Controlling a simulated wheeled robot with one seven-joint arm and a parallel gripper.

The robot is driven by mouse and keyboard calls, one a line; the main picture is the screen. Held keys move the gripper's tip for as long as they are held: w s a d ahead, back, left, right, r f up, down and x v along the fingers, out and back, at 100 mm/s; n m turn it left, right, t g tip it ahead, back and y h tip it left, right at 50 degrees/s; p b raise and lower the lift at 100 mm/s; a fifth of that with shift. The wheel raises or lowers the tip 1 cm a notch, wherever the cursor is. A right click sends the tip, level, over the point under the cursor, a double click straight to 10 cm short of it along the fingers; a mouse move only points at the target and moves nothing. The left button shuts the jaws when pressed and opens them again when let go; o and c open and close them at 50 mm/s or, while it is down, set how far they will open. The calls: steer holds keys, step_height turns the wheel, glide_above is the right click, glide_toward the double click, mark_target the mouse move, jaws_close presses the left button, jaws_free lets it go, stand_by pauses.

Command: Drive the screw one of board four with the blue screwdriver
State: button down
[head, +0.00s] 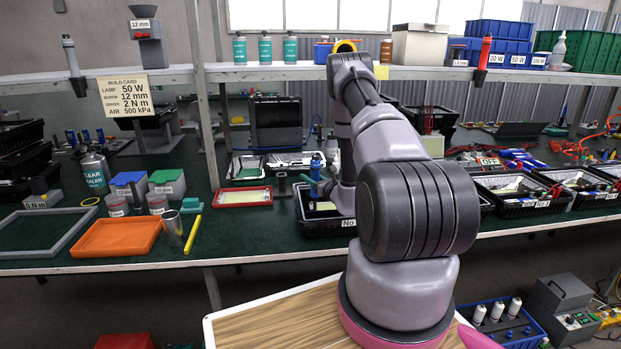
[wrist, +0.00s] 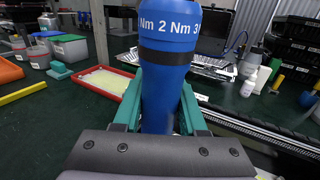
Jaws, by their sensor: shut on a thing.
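My gripper (wrist: 160,105) is shut on the blue screwdriver (wrist: 168,50), whose thick handle stands upright between the teal fingers in the wrist view. The handle carries a black band and the markings "Nm 2" and "Nm 3". In the head view, the screwdriver (head: 316,163) and gripper (head: 317,186) are over the middle of the bench, above a black tray (head: 349,223) with a label starting "No". The screwdriver's tip is hidden in both views. I cannot tell which board is board four, and no screw one can be made out.
A red-framed tray (head: 243,206) lies left of the gripper, also in the wrist view (wrist: 127,101). An orange tray (head: 117,251), grey frame (head: 45,218) and yellow bar (head: 193,234) lie further left. Black trays (head: 520,211) line the right. A shelf (head: 260,78) spans above the bench.

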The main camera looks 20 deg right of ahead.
steer(key=shift+f, duration=1)
stand_by(2.6)
steer(key=shift+r, duration=0.1)
